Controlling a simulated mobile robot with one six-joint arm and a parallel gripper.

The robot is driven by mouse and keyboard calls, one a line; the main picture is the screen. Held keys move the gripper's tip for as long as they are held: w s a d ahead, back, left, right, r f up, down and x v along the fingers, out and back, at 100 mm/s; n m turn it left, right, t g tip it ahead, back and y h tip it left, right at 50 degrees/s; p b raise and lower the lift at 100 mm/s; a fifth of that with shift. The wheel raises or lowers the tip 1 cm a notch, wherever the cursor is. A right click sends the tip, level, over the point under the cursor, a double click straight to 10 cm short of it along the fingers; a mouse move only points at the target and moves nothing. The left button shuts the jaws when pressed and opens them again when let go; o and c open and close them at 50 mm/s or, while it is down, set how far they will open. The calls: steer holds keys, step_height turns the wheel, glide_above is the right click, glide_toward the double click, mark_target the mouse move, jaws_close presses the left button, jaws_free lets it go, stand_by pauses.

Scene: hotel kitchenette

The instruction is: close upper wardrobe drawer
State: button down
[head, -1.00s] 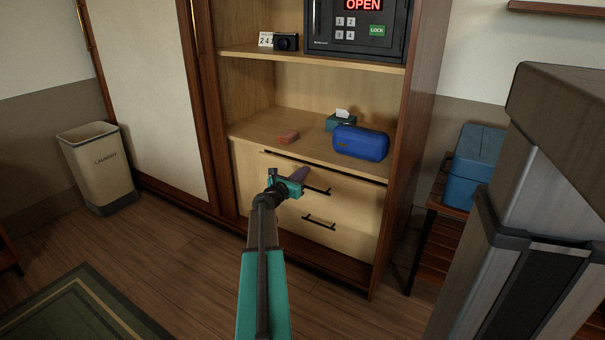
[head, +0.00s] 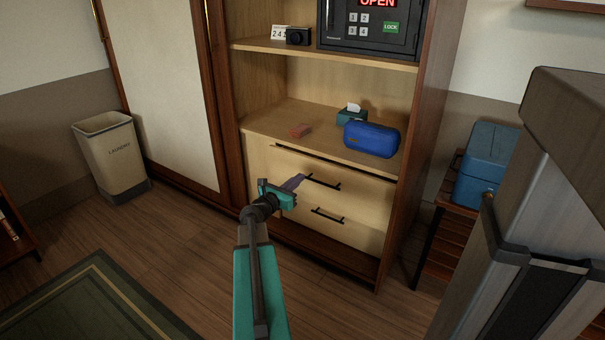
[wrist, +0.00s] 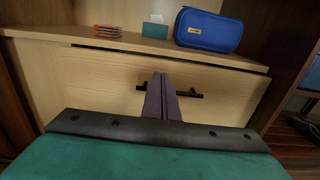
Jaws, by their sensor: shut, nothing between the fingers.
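The upper wardrobe drawer (head: 365,197) is a pale wood front with a black bar handle (head: 323,181). It sits under the open shelf, with a thin dark gap along its top edge. In the wrist view the drawer front (wrist: 100,85) and its handle (wrist: 190,94) lie straight ahead. My gripper (head: 301,179) is shut and empty, pointing at the drawer front near the handle's left end. In the wrist view the closed fingers (wrist: 161,78) overlap the middle of the handle. I cannot tell whether they touch the drawer.
The lower drawer (head: 290,205) is below. On the shelf are a blue case (head: 371,140), a tissue box (head: 350,117) and a reddish item (head: 300,131). A laundry bin (head: 112,160) stands left; a slatted rack (head: 443,225) with a blue box (head: 487,165) stands right. Floor on the left is open.

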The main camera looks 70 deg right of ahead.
steer(key=shift+v, duration=1.3)
